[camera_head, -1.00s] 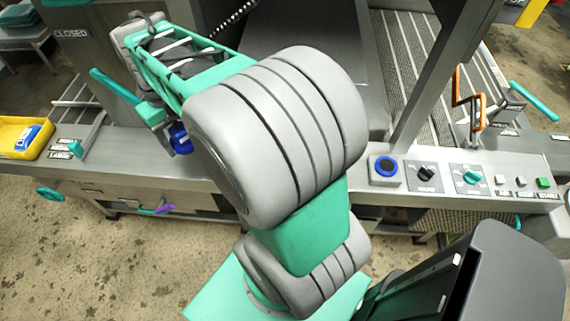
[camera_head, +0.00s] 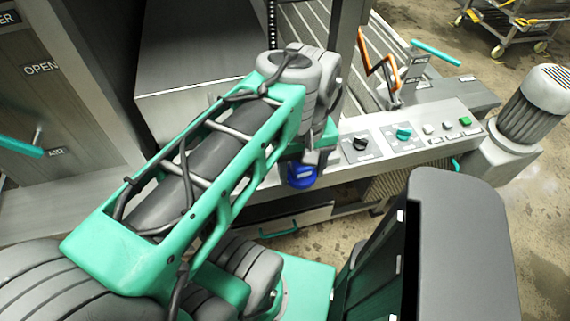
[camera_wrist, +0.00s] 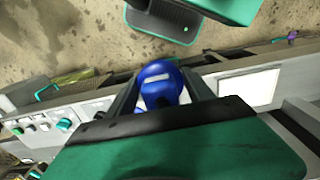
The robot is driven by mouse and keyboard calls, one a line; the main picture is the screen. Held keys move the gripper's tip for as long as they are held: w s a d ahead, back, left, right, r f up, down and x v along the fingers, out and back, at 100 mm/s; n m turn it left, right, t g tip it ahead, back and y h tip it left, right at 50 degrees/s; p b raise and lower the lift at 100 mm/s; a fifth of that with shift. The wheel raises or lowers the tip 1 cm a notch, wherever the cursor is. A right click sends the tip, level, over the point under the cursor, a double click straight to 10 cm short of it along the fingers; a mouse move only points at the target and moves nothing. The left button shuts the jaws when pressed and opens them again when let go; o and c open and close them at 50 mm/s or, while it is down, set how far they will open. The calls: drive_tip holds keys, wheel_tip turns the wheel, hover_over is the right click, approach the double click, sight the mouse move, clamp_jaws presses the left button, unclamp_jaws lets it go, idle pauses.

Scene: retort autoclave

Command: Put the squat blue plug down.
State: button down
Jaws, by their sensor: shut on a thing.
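The squat blue plug (camera_head: 301,175) is held at the end of my gripper (camera_head: 302,160), beside the front ledge in the head view. In the wrist view the plug (camera_wrist: 160,85) sits between the two dark fingers of my gripper (camera_wrist: 163,90), with a pale label on it. My gripper is shut on it. The plug appears over or just in front of the ledge's edge; I cannot tell whether it touches anything. My arm and gripper hide the part of the ledge left of the black knob.
The control panel has a black knob (camera_head: 360,142), a teal knob (camera_head: 403,132) and several push buttons (camera_head: 447,126). An orange bent handle (camera_head: 378,62) rises behind it. A grey ribbed motor (camera_head: 537,103) stands at the right. A pale plate (camera_wrist: 249,88) lies beside the gripper in the wrist view.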

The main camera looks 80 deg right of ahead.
drive_tip(key=w+d+f, duration=0.2)
drive_tip(key=d+f, duration=0.1)
drive_tip(key=w+d+f, duration=0.2)
drive_tip(key=d+f, duration=0.1)
drive_tip(key=d, duration=0.1)
drive_tip(key=w+d+f+p, duration=0.1)
drive_tip(key=w+d+f, duration=0.1)
drive_tip(key=d+f, duration=0.1)
drive_tip(key=shift+w+d+f, duration=0.25)
drive_tip(key=shift+d+f, duration=0.05)
drive_tip(key=shift+d, duration=0.35)
drive_tip(key=shift+f, duration=1.45)
drive_tip(key=shift+f, duration=0.2)
drive_tip(key=shift+c, duration=2)
unclamp_jaws()
